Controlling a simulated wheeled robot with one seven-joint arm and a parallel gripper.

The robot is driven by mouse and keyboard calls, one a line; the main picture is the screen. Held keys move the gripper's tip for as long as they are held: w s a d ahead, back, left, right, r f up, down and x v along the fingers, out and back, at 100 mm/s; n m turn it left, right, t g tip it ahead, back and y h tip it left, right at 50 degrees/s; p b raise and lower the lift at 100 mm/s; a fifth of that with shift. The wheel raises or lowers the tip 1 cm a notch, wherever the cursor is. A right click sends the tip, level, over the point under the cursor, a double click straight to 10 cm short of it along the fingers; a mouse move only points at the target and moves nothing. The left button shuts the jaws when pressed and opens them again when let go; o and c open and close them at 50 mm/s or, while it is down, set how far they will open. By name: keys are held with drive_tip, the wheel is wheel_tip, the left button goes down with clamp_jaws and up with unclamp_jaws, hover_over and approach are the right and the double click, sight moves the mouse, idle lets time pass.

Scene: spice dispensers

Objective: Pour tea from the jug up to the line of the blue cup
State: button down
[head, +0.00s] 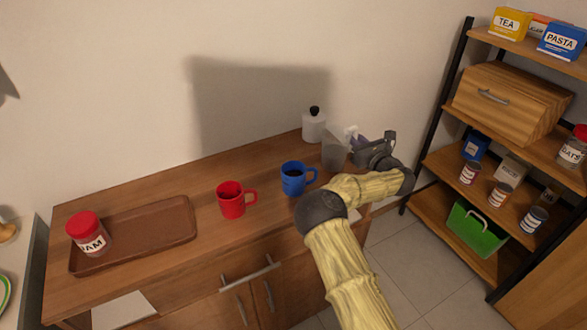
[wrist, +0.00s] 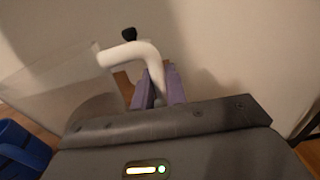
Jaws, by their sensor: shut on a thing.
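The blue cup (head: 293,181) stands upright on the wooden counter, with something dark inside; its fill line cannot be made out. The jug (head: 333,154) is grey and see-through and is right of the blue cup. My gripper (head: 358,141) is right of the jug, shut on its white handle. In the wrist view the purple fingers of my gripper (wrist: 158,88) close around the jug's white handle (wrist: 133,54). The jug's clear body (wrist: 65,85) is at left, and part of the blue cup (wrist: 20,152) shows at the lower left. I cannot make out tea in the jug.
A red mug (head: 231,201) with dark contents stands left of the blue cup. A white bottle (head: 314,125) with a black top stands behind, near the wall. A brown tray (head: 150,222) with a red-lidded jam jar (head: 90,236) is at left. A loaded shelf (head: 480,165) stands at right.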

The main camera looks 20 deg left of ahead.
drive_tip(key=shift+r, duration=0.1)
drive_tip(key=shift+r+p, duration=0.95)
drive_tip(key=shift+r, duration=1.5)
drive_tip(key=shift+r, duration=0.15)
